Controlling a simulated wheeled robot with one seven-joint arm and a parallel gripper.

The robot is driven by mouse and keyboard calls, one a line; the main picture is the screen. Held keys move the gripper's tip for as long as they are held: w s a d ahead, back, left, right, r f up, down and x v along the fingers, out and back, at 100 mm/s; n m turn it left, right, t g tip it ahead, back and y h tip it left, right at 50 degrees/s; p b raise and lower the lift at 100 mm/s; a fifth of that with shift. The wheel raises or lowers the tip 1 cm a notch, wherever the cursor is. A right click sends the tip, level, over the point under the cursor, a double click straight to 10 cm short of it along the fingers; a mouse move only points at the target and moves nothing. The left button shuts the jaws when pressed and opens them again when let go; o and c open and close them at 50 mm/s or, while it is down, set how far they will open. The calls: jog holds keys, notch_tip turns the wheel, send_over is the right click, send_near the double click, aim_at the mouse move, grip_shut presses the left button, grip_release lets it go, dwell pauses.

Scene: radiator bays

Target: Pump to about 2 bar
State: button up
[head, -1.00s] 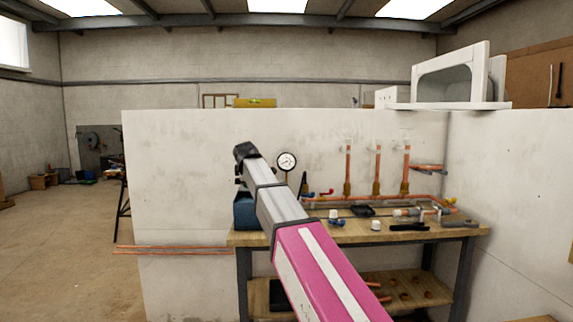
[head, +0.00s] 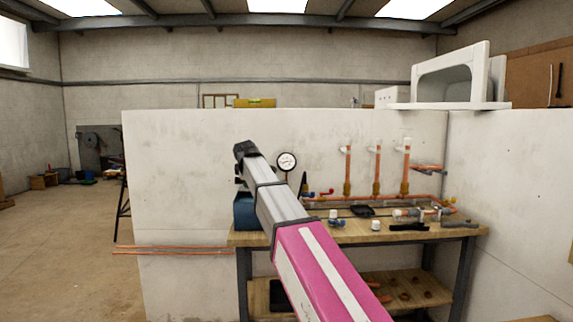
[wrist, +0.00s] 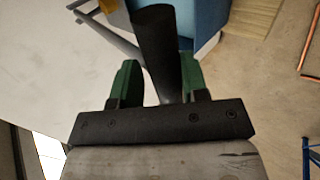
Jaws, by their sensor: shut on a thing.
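My gripper shows in the wrist view (wrist: 160,82), with its two green fingers on either side of a black handle (wrist: 154,35). It is shut on this handle. A blue box-like body (wrist: 207,22), apparently the pump's tank, is beyond the handle. In the head view the blue tank (head: 244,214) stands on the left end of the bench, partly hidden by my arm. A round white pressure gauge (head: 287,161) stands upright just right of my wrist. Its needle is too small to read. My fingers are hidden in the head view.
The wooden bench (head: 360,234) carries copper pipework (head: 377,170), valves and loose fittings right of my arm. A pale wall (head: 185,180) stands close behind it. Copper pipes (head: 175,250) stick out past the bench's left end. The floor at the left is open.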

jog(key=shift+w+r+g, duration=0.15)
jog(key=shift+r, duration=0.4)
jog(key=shift+w+r+g, duration=0.15)
jog(key=shift+r, duration=0.35)
jog(key=shift+r, duration=0.1)
jog(key=shift+g, duration=0.9)
jog(key=r, duration=0.1)
jog(key=w+r, duration=0.1)
jog(key=r, duration=0.2)
jog(key=shift+w+r, duration=0.3)
jog(key=shift+w, duration=0.1)
jog(key=shift+r, duration=0.5)
jog(key=shift+f, duration=0.15)
